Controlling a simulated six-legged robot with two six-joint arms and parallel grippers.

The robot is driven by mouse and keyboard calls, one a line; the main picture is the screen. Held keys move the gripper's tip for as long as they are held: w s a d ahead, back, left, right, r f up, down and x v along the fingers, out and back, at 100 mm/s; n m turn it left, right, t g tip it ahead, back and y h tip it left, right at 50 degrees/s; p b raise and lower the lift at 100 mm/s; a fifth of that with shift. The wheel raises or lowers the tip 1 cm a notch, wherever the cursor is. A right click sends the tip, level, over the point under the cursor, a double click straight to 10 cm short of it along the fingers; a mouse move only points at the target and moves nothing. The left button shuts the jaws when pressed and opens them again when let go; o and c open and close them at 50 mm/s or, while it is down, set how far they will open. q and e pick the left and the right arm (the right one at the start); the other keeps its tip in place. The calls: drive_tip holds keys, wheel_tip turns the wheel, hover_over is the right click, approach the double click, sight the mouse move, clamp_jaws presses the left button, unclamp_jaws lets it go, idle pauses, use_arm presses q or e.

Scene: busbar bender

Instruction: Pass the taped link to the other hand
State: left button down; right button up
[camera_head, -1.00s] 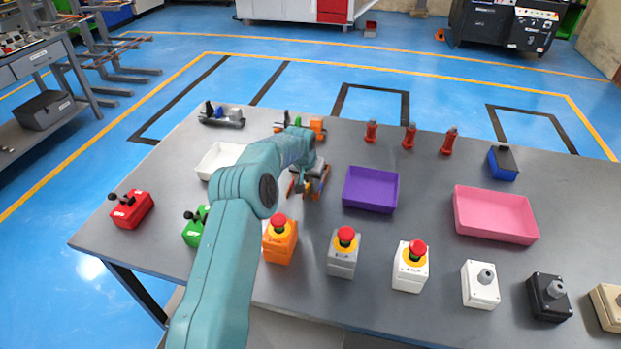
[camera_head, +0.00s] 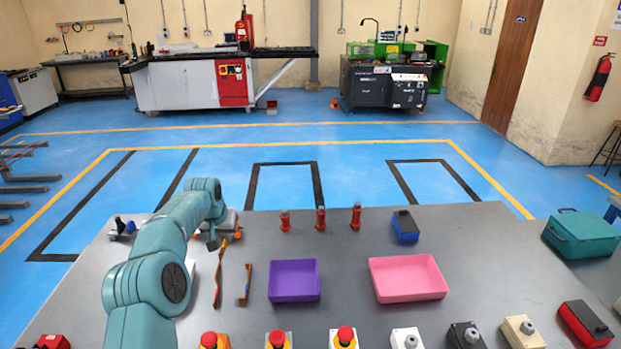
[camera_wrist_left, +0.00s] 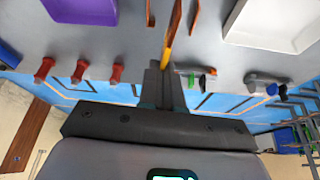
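My left gripper (camera_head: 222,232) is past the left part of the grey table, near the orange clamp; its fingers are small and partly hidden by my arm in the head view. In the left wrist view its fingers (camera_wrist_left: 165,82) look close together. A copper link with a yellow-orange stretch (camera_wrist_left: 170,40) runs from the fingertips and seems held by them. Two other copper links, one (camera_wrist_left: 151,12) and another (camera_wrist_left: 193,14), lie on either side of it on the table. In the head view, a short link (camera_head: 246,284) lies left of the purple tray. My right gripper is not in view.
A purple tray (camera_head: 294,298) and a pink tray (camera_head: 440,295) stand on the table (camera_head: 345,258). Several red posts (camera_head: 320,219) and a blue block (camera_head: 405,236) stand at the far edge. Button boxes (camera_head: 345,340) line the front. A white tray (camera_wrist_left: 234,30) is beside the links.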

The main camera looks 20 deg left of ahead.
use_arm(q)
drive_tip(key=w+d+r+m+h+b, duration=0.1)
drive_tip(key=d+r+m+b, duration=0.15)
drive_tip(key=d, duration=0.75)
drive_tip(key=d+r+m+h+b, duration=0.1)
drive_tip(key=d+r+m+b, duration=0.15)
drive_tip(key=d, duration=0.75)
drive_tip(key=s+d+f+b, duration=0.1)
drive_tip(key=s+d+f, duration=0.7)
drive_tip(key=s+d, duration=0.4)
drive_tip(key=shift+d+f+t+b, duration=0.3)
drive_tip(key=shift+d+f, duration=0.1)
drive_tip(key=shift+d, duration=0.35)
